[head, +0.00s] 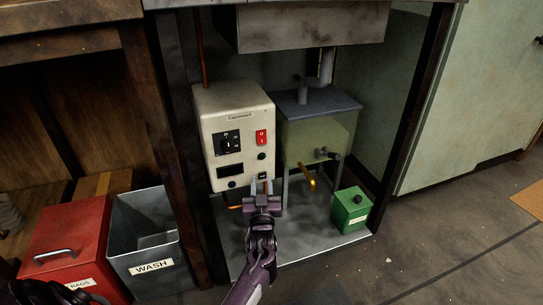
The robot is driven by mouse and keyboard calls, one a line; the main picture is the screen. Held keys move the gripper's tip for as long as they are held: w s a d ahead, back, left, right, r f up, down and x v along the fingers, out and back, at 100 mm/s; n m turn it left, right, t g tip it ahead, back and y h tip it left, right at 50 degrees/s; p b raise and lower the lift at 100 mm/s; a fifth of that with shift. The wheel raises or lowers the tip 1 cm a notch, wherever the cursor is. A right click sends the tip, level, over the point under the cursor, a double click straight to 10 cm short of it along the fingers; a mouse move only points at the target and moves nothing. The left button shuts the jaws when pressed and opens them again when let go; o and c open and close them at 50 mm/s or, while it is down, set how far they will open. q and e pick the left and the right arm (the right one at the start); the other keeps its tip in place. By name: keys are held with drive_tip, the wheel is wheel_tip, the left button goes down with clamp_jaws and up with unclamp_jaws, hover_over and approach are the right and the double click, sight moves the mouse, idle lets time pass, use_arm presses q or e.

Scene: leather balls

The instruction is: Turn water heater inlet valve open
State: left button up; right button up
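The water heater (235,120) is a cream box with a dial, a red switch and dark panels, under the counter. An orange-copper pipe end (235,207) shows just below it. I cannot clearly make out the inlet valve; my gripper covers part of the heater's lower right edge. My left gripper (262,187) is in front of that lower right corner, pointing away from me. My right gripper is not in view.
A greenish tank (320,140) with a tap (327,154) and a brass spout (307,177) stands right of the heater. A green can (351,211) sits on the cabinet floor. A grey WASH bin (150,240) and red RAGS box (65,240) stand left. Dark posts frame the opening.

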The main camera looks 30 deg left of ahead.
use_arm(q)
drive_tip(key=d+r+m+t+h+p, duration=0.1)
drive_tip(key=d+r+t+p, duration=0.1)
drive_tip(key=r, duration=1)
drive_tip(key=shift+s+d+t, duration=0.4)
drive_tip(key=shift+d+t, duration=0.5)
drive_tip(key=shift+d, duration=0.05)
